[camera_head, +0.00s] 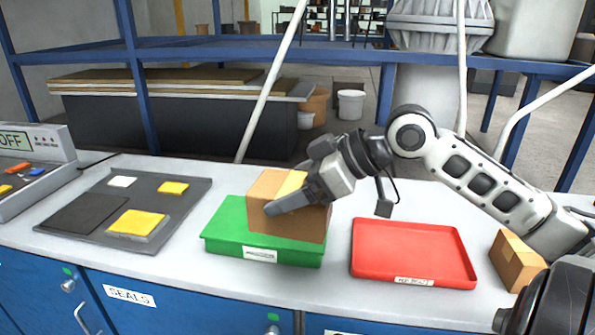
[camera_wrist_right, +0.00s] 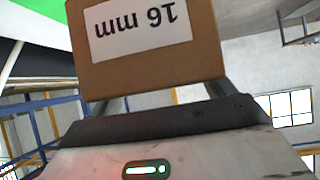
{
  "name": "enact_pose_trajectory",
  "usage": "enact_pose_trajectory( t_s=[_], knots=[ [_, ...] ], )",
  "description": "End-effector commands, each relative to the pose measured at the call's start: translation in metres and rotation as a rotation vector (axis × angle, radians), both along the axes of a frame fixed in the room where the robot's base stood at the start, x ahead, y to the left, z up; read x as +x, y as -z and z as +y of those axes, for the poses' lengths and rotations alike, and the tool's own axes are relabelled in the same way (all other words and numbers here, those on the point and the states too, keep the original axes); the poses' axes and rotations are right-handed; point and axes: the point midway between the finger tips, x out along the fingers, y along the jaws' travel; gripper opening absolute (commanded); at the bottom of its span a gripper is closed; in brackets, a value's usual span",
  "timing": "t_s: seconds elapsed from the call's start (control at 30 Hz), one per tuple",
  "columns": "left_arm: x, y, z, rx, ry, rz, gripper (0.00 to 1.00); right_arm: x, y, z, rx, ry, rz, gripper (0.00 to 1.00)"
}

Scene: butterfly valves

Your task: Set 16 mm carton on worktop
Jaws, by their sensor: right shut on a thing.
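The 16 mm carton (camera_head: 289,222) is a brown box with a yellowish tape strip on top. In the head view it appears on or just above the green box (camera_head: 225,229); I cannot tell whether they touch. My right gripper (camera_head: 288,203) is shut on the carton, reaching in from the right. In the right wrist view the carton (camera_wrist_right: 145,65) fills the space between the fingers, and its "16 mm" label shows upside down. The grey worktop (camera_head: 190,262) runs across the head view. My left gripper is not in view.
A red tray (camera_head: 412,254) lies empty right of the green box. Another brown carton (camera_head: 516,260) stands at the right. A dark grey mat (camera_head: 188,205) with yellow and white pads and a display device (camera_head: 30,165) are at the left. Bare worktop shows between the mat and green box.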

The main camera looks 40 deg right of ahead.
Motion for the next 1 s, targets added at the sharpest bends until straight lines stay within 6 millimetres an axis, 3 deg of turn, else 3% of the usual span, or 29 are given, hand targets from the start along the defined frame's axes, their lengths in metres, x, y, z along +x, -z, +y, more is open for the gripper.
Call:
enact_pose_trajectory(
  t_s=[0.3,0.8,1.0],
  knots=[
    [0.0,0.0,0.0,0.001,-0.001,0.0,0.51,-0.01,0.051,0.03,0.005,0.131,-0.004,0.2],
    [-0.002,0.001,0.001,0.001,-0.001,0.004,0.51,-0.03,0.174,0.096,0.018,0.466,0.005,0.2],
    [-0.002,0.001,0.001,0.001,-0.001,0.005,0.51,-0.036,0.212,0.113,0.012,0.57,0.004,0.2]
  ],
)
